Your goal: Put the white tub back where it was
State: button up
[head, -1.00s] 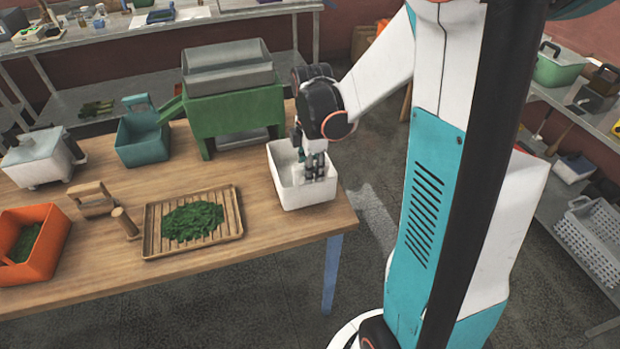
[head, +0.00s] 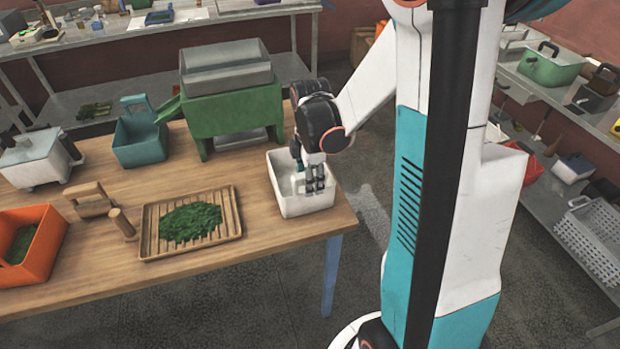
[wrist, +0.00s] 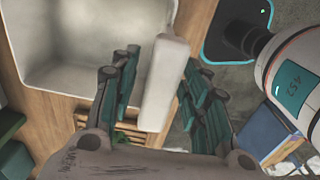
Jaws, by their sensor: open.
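The white tub (head: 305,206) is an open, square container standing upright on the wooden table near its right end. It also shows in the wrist view (wrist: 90,45), where the visible part of its inside looks empty. My gripper (head: 316,182) is low at the tub's right side. In the wrist view my gripper (wrist: 160,75) is open, with one set of teal-padded fingers inside the tub and the other outside. The fingertips are partly hidden in the head view.
A slatted tray (head: 150,244) with green leaves lies left of the tub. The green machine (head: 235,115) with a grey hopper stands behind it. A teal bin (head: 140,145), white container (head: 35,165) and orange bin (head: 50,250) are further left. The table's right edge is close.

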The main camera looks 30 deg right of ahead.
jog(key=shift+r, duration=0.15)
notch_tip(320, 180, up, 12)
jog(key=p, duration=0.2)
jog(key=shift+p, duration=0.4)
